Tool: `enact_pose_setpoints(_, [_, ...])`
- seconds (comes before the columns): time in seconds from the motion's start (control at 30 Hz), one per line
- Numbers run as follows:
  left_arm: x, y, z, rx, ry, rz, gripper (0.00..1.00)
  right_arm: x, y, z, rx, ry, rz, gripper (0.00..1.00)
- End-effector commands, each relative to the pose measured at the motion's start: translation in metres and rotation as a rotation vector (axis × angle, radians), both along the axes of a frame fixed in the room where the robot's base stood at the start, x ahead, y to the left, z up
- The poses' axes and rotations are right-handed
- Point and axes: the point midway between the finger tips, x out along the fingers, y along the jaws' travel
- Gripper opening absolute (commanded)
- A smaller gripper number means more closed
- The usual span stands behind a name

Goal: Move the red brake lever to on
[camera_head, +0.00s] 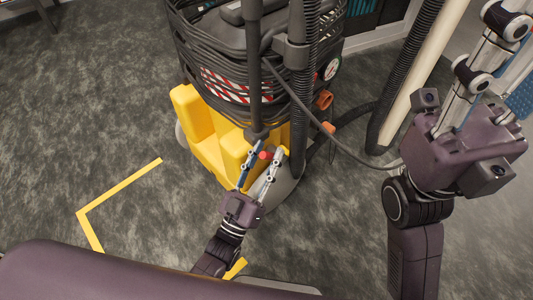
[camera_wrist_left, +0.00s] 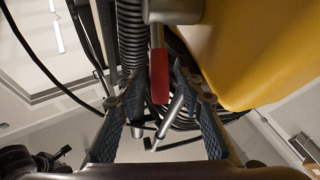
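The red brake lever (camera_wrist_left: 159,76) hangs from a grey metal fitting in the left wrist view, between the two fingers of my left gripper (camera_wrist_left: 157,82). There is a gap on both sides of it, and I see no clear contact. In the head view, the red lever end (camera_head: 264,155) shows as a small spot between the fingertips of my left gripper (camera_head: 268,151), low at the machine's yellow base. The left fingers are apart. My right gripper (camera_head: 497,65) is raised at the upper right, away from the lever, with its fingertips partly cut off by the frame.
The machine has a yellow base (camera_head: 205,135) and a black body wrapped in hoses (camera_head: 215,50). A thin cable and a thick ribbed hose (camera_head: 403,75) run to its right. Yellow tape (camera_head: 118,187) marks the grey floor, which is clear at left.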

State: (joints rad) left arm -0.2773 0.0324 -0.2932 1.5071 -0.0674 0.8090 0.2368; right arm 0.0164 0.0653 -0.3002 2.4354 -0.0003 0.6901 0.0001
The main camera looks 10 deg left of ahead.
Motion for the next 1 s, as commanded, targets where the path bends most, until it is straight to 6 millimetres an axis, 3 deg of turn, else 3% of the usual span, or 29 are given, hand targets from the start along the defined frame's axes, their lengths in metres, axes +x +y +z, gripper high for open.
enact_pose_setpoints(0.37, [0.000,0.000,0.006,0.000,-0.002,0.000,0.36,0.000,0.000,0.000,0.001,0.000,0.000,0.40])
enact_pose_setpoints(1.0, [0.000,0.000,0.094,0.000,-0.001,0.000,0.36,0.000,0.000,0.000,0.000,0.000,0.000,0.40])
